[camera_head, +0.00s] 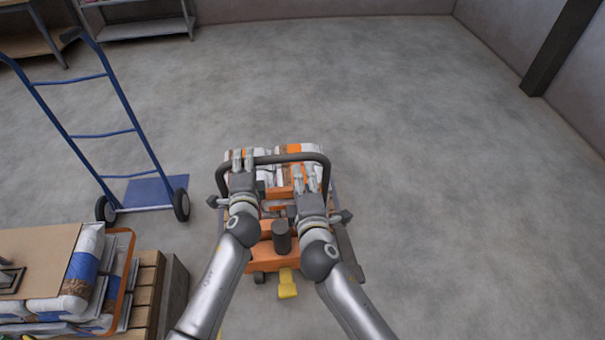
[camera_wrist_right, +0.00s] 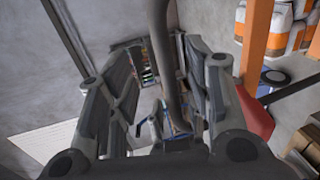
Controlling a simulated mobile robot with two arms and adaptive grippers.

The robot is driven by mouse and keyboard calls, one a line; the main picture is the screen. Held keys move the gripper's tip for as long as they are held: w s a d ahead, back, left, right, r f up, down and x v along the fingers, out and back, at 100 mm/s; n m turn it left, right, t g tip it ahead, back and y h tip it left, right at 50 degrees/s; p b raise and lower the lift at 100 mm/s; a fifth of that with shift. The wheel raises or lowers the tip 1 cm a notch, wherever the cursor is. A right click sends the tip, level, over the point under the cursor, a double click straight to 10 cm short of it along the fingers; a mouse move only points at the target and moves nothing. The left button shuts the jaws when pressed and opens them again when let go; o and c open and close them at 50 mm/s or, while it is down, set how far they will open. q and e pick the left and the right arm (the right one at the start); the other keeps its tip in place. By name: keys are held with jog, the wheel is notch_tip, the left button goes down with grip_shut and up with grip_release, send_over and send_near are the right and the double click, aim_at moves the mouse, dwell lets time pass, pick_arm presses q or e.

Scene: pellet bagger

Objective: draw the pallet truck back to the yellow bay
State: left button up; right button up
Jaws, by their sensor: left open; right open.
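The pallet truck (camera_head: 262,258) is orange with a black loop handle (camera_head: 290,158) and stands in front of me, carrying white and orange bags (camera_head: 305,150). My left gripper (camera_head: 243,160) is open at the left side of the handle loop. My right gripper (camera_head: 306,177) is open near the loop's right side. In the right wrist view the dark handle bar (camera_wrist_right: 163,60) passes between the spread fingers of the right gripper (camera_wrist_right: 160,110); contact cannot be told. No yellow bay marking can be made out clearly.
A blue hand truck (camera_head: 100,135) stands at the left. A wooden pallet (camera_head: 146,290) with bags and a cardboard sheet (camera_head: 35,255) is at the lower left. A shelf (camera_head: 145,28) stands at the back. The concrete floor to the right is clear.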

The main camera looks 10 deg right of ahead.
aim_at(299, 160)
jog(key=w, duration=0.3)
jog(key=w+f, duration=0.1)
jog(key=w, duration=0.2)
jog(key=w+f, duration=0.1)
jog(key=w, duration=0.2)
jog(key=shift+w, duration=0.1)
pick_arm(q)
jog(key=shift+c, duration=0.3)
grip_shut()
pick_arm(e)
grip_shut()
